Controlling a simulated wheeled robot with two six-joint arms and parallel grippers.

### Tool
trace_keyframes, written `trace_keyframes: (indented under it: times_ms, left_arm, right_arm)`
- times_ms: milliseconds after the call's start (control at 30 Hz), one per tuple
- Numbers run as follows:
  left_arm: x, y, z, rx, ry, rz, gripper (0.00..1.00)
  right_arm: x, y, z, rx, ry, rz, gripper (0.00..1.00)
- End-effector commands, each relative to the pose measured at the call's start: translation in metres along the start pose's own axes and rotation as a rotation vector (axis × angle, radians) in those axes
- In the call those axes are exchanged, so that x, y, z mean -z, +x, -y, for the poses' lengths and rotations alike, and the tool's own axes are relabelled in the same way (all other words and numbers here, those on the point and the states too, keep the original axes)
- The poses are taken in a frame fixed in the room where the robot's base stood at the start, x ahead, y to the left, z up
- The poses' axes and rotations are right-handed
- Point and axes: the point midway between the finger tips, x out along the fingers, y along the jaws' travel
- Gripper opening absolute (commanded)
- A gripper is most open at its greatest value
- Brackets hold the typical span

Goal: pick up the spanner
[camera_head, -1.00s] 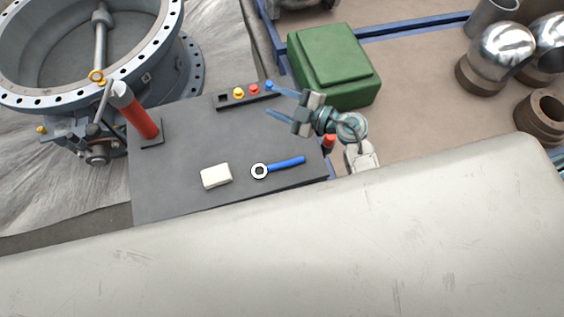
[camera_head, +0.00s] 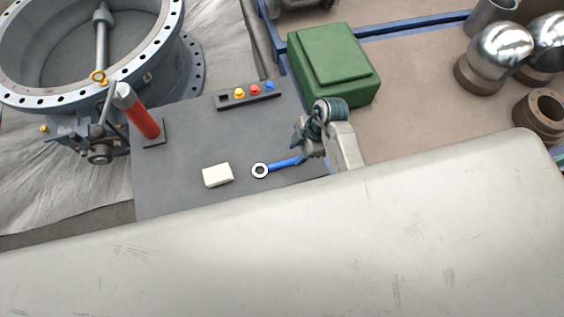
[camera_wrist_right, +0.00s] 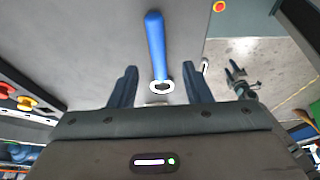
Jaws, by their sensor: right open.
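The spanner (camera_head: 284,164) has a blue handle and a pale ring head. It lies on the dark grey tabletop (camera_head: 185,165), ring to the left. My right gripper (camera_head: 302,143) is open above the handle's right end and hides part of it. In the right wrist view the spanner (camera_wrist_right: 155,45) shows beyond the two open fingers (camera_wrist_right: 160,72), its ring roughly between them and the handle pointing away. Nothing is held. What looks like my left gripper (camera_wrist_right: 238,80) shows small at the right of that view; its jaw state is unclear.
A white block (camera_head: 217,175) lies left of the spanner. A red cylinder (camera_head: 141,118) stands at the table's left. A strip with coloured buttons (camera_head: 248,96) is at the back, and a green box (camera_head: 335,65) stands beyond the right edge.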

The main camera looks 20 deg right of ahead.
Motion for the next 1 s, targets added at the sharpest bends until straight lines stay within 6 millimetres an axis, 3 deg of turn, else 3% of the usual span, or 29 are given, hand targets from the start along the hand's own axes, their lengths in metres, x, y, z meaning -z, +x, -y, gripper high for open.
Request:
trace_keyframes:
  times_ms: [167, 433, 733, 767, 900, 1000]
  left_arm:
    - [0.001, -0.006, 0.0, 0.0, 0.0, 0.0, 0.49]
    - [0.002, -0.015, 0.001, -0.001, 0.0, -0.001, 0.49]
    - [0.002, -0.015, 0.001, -0.001, -0.001, -0.001, 0.49]
    - [0.002, -0.015, 0.001, -0.001, -0.001, -0.001, 0.49]
    - [0.002, -0.015, 0.001, -0.001, -0.001, -0.001, 0.49]
    - [0.002, -0.015, 0.001, -0.001, 0.0, -0.001, 0.49]
  right_arm:
    - [0.0, 0.012, 0.0, 0.003, 0.001, -0.001, 0.44]
    - [-0.001, 0.049, -0.002, 0.001, -0.001, -0.002, 0.44]
    - [-0.002, 0.056, -0.003, -0.001, -0.001, -0.001, 0.44]
    - [-0.002, 0.056, -0.003, -0.001, -0.001, -0.001, 0.42]
    - [-0.002, 0.056, -0.003, -0.001, -0.001, -0.001, 0.15]
    - [-0.002, 0.056, -0.003, -0.001, -0.001, -0.001, 0.0]
